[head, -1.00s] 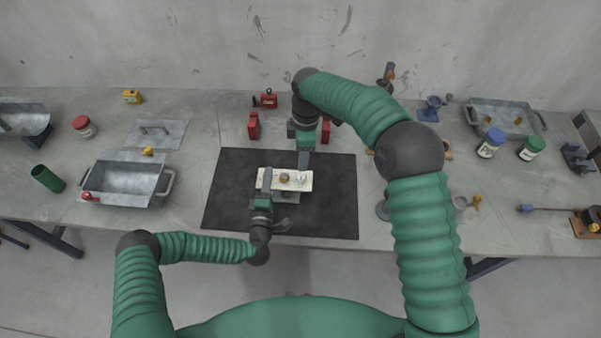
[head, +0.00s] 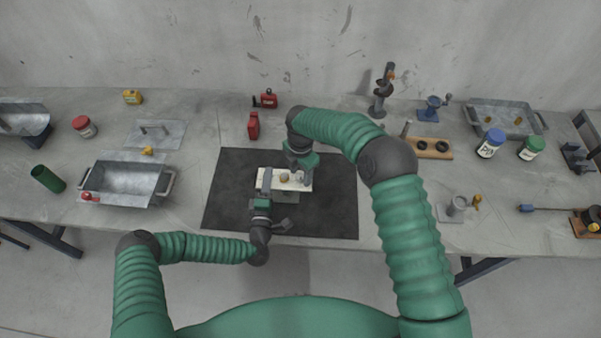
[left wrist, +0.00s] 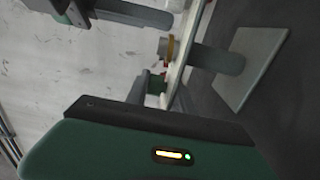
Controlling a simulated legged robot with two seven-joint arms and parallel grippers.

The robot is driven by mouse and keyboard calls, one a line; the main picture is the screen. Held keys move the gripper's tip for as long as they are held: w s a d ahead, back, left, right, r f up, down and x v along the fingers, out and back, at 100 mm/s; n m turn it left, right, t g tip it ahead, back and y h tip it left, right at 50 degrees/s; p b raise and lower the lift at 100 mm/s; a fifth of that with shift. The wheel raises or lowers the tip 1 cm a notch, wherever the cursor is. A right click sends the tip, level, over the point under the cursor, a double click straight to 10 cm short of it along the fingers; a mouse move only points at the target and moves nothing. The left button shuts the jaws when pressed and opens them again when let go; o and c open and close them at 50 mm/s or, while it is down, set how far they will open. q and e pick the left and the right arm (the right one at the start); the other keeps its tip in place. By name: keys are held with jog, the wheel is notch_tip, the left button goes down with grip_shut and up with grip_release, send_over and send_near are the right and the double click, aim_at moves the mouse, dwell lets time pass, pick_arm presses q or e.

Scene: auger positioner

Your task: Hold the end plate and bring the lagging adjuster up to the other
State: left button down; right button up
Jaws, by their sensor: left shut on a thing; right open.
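The pale end plate (head: 275,187) stands on a grey support (head: 287,197) on the black mat. My left gripper (head: 266,183) is shut on the plate's left end. A brass adjuster (head: 284,178) sits mid-plate, with a silvery one (head: 297,177) to its right, partly hidden by my right gripper (head: 301,172). My right gripper is open at the plate's right part; I cannot tell whether it touches the silvery adjuster. The left wrist view shows the plate (left wrist: 188,65) edge-on, a brass disc (left wrist: 170,48) and the support's base (left wrist: 257,65).
The black mat (head: 230,205) has free room around the support. A grey tray (head: 125,180) is at left. A wooden block with black rings (head: 430,148) and a small grey vise-like fixture (head: 456,206) are at right.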

pick_arm(q)
jog(key=shift+s+d+f, duration=0.15)
jog(key=shift+s+f, duration=0.05)
jog(key=shift+f, duration=0.15)
pick_arm(e)
jog(key=shift+f, duration=0.15)
